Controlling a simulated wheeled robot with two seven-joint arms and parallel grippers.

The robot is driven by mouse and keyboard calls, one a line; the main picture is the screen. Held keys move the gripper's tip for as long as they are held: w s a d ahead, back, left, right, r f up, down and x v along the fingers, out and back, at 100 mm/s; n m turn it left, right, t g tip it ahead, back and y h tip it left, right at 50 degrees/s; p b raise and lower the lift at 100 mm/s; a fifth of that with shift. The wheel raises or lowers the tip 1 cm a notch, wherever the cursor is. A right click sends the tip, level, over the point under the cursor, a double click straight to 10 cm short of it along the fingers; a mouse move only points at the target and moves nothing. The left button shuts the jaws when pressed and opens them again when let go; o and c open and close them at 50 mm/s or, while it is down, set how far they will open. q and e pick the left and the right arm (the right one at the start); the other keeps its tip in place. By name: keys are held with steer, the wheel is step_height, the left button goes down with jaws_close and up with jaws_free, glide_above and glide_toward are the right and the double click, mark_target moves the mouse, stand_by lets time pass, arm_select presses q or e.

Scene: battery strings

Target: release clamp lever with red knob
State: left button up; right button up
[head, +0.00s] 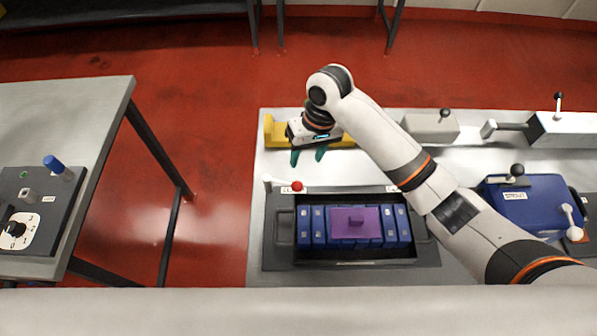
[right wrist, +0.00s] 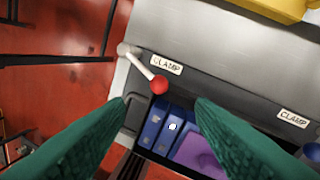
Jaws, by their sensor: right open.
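The clamp lever has a red knob (head: 297,186) and a pale arm (head: 278,183), at the back left corner of the dark battery tray (head: 345,260). In the right wrist view the red knob (right wrist: 159,85) ends a pale rod that slants down from a grey pivot, beside a CLAMP label (right wrist: 166,64). My right gripper (head: 308,158) has green fingers, is open and empty, and hangs behind the lever in the head view, apart from the knob. In the right wrist view its fingertips (right wrist: 163,100) spread to either side below the knob. My left gripper is not in view.
Blue battery cells (head: 318,226) with a purple block (head: 354,222) sit in the tray. A yellow piece (head: 275,132) lies behind my right gripper. A blue box (head: 535,208) with levers stands at right. A control panel (head: 45,190) is on the left table.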

mark_target(299, 183)
steer(key=f, duration=0.3)
steer(key=s+a+f, duration=0.1)
steer(key=shift+f+p, duration=0.35)
steer(key=f, duration=0.3)
steer(key=a+f, duration=0.1)
steer(key=f, duration=0.1)
steer(key=shift+f, duration=0.65)
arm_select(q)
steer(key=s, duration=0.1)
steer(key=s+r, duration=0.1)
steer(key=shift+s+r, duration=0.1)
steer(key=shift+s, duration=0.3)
arm_select(e)
jaws_close()
